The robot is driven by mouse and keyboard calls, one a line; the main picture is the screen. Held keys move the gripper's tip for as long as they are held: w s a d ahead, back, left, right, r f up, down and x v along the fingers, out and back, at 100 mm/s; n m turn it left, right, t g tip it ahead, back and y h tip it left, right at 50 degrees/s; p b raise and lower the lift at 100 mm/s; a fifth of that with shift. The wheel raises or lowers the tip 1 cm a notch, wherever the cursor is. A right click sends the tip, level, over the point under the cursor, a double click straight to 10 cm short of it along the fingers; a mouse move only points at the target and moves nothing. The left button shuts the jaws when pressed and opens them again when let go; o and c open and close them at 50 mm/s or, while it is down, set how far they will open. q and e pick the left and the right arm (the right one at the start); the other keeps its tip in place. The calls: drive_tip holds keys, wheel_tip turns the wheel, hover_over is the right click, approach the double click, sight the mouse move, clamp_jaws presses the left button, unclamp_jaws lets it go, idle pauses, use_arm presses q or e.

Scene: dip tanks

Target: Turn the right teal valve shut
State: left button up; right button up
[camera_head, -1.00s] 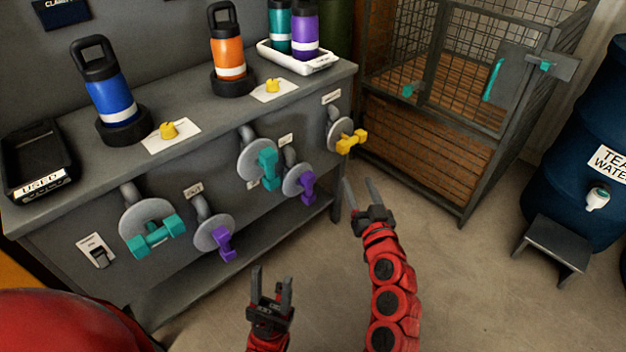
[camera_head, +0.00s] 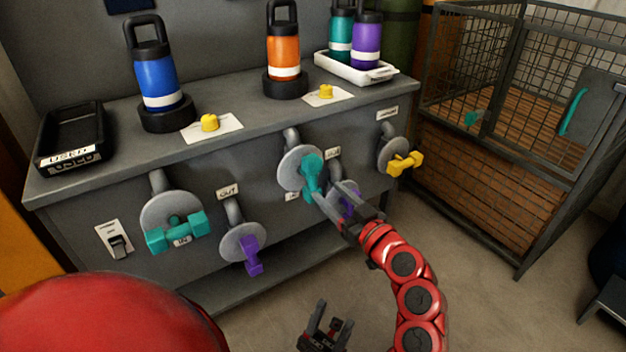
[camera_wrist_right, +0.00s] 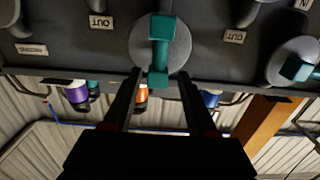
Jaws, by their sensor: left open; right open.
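The right teal valve (camera_head: 312,172) sits on a round grey disc on the cabinet front. Its handle stands nearly upright in the head view. My right gripper (camera_head: 325,193) is open at the handle, partly overlapping its lower end. In the right wrist view the teal handle (camera_wrist_right: 160,52) runs up and down, its near end lying between the open fingertips (camera_wrist_right: 158,76); I cannot tell whether they touch. The left teal valve (camera_head: 176,232) has its bar nearly level. My left gripper (camera_head: 327,322) is open and empty, low over the floor.
A purple valve (camera_head: 349,204) is partly hidden right behind my right gripper. Bottles and a black tray (camera_head: 70,150) stand on top. A wire cage (camera_head: 500,110) stands at right.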

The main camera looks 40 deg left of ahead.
sight(315, 179)
drive_tip(key=b+x, duration=0.1)
drive_tip(key=x, duration=0.7)
drive_tip(key=shift+w+b, duration=0.1)
drive_tip(key=shift+b, duration=0.2)
clamp_jaws()
